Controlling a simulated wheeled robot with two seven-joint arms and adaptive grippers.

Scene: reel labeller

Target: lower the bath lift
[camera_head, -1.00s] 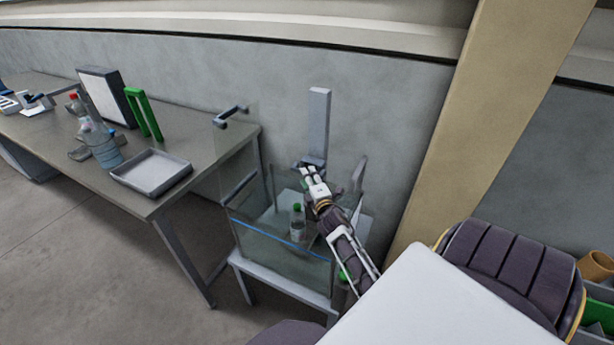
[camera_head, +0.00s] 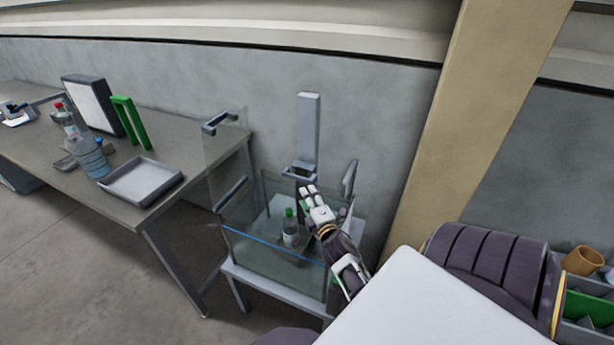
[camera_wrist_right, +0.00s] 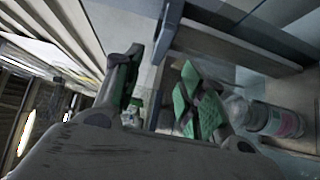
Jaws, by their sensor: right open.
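The bath is a clear glass tank (camera_head: 270,250) with a blue line on its front, standing on a low white table. The lift's grey upright column (camera_head: 308,130) rises behind it, with a grey bracket (camera_head: 298,172) at its lower end. A small green-capped bottle (camera_head: 290,228) stands inside the tank. My right gripper (camera_head: 308,192) is just below and to the right of the bracket, over the tank. In the right wrist view its green-padded fingers (camera_wrist_right: 168,88) are apart, and a clear bottle with a pink band (camera_wrist_right: 272,120) lies to their right. My left gripper is out of view.
A raised glass panel with a dark handle (camera_head: 222,121) stands at the tank's left. The workbench (camera_head: 120,207) holds a grey tray (camera_head: 141,181), large bottles (camera_head: 90,155) and a green frame (camera_head: 131,120). A tan pillar (camera_head: 470,130) stands to the right.

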